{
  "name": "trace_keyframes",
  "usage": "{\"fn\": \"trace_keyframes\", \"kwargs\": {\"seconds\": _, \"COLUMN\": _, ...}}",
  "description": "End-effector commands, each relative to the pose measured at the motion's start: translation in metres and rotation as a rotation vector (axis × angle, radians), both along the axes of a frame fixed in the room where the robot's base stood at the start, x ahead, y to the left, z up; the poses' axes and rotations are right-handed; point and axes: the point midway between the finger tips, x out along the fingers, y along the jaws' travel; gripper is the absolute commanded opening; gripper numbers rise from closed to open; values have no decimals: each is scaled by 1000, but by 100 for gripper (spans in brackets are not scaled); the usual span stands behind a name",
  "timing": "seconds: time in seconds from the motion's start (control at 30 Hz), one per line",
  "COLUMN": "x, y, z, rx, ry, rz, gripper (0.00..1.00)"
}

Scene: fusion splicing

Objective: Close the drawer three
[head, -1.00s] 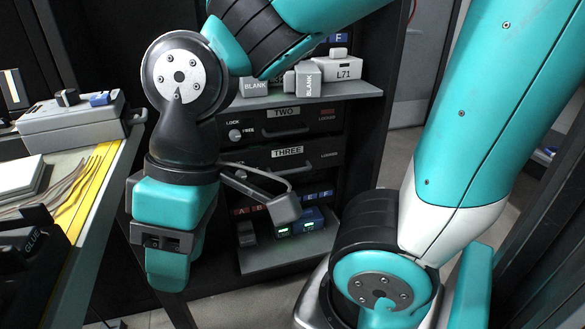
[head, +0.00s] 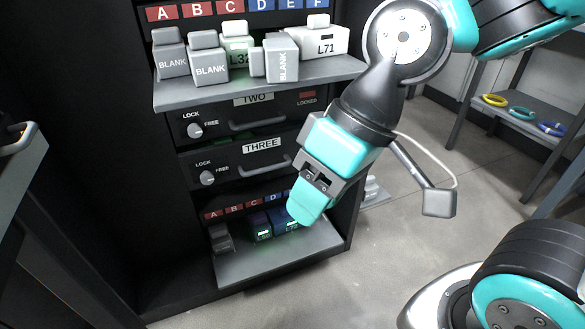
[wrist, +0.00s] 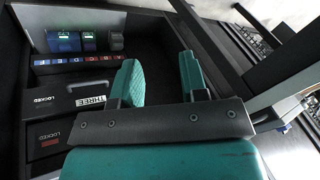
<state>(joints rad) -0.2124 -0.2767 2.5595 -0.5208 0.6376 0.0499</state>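Drawer three (head: 240,170) is a black drawer front with a white THREE label, a dark bar handle and a round LOCK/FREE knob (head: 207,178), below drawer two (head: 215,124). I cannot tell whether its front sits flush or stands slightly out. My gripper (head: 306,200) is in front of the cabinet's right side, pointing down, and hides the right end of drawer three. In the wrist view, the teal fingers of my gripper (wrist: 160,82) are apart with nothing between them.
The shelf (head: 290,83) above the drawers holds several grey and white blocks. A lower shelf (head: 270,266) under drawer three holds small modules. A rack with coloured rings (head: 522,112) stands at the right.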

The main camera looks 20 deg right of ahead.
Motion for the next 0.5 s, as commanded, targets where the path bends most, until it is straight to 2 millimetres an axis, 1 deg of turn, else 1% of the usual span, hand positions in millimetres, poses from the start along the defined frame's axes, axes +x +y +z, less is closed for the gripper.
{"fn": "trace_keyframes", "kwargs": {"seconds": 0.03, "x": 12, "y": 2, "z": -33, "rx": 42, "ry": -2, "rz": -66, "gripper": 40}}
{"fn": "trace_keyframes", "kwargs": {"seconds": 0.07, "x": 20, "y": 3, "z": -45, "rx": 75, "ry": -6, "rz": -112, "gripper": 40}}
{"fn": "trace_keyframes", "kwargs": {"seconds": 0.1, "x": 32, "y": 6, "z": -62, "rx": 126, "ry": -12, "rz": -181, "gripper": 40}}
{"fn": "trace_keyframes", "kwargs": {"seconds": 0.17, "x": 53, "y": 7, "z": -87, "rx": 212, "ry": -20, "rz": -299, "gripper": 40}}
{"fn": "trace_keyframes", "kwargs": {"seconds": 0.2, "x": 67, "y": 6, "z": -103, "rx": 274, "ry": -24, "rz": -381, "gripper": 40}}
{"fn": "trace_keyframes", "kwargs": {"seconds": 0.27, "x": 89, "y": 3, "z": -124, "rx": 371, "ry": -30, "rz": -505, "gripper": 40}}
{"fn": "trace_keyframes", "kwargs": {"seconds": 0.3, "x": 104, "y": -1, "z": -138, "rx": 437, "ry": -34, "rz": -588, "gripper": 40}}
{"fn": "trace_keyframes", "kwargs": {"seconds": 0.37, "x": 125, "y": -9, "z": -157, "rx": 540, "ry": -38, "rz": -713, "gripper": 40}}
{"fn": "trace_keyframes", "kwargs": {"seconds": 0.4, "x": 139, "y": -17, "z": -169, "rx": 611, "ry": -41, "rz": -798, "gripper": 40}}
{"fn": "trace_keyframes", "kwargs": {"seconds": 0.47, "x": 158, "y": -31, "z": -185, "rx": 714, "ry": -46, "rz": -919, "gripper": 40}}
{"fn": "trace_keyframes", "kwargs": {"seconds": 0.5, "x": 170, "y": -41, "z": -195, "rx": 782, "ry": -49, "rz": -995, "gripper": 40}}
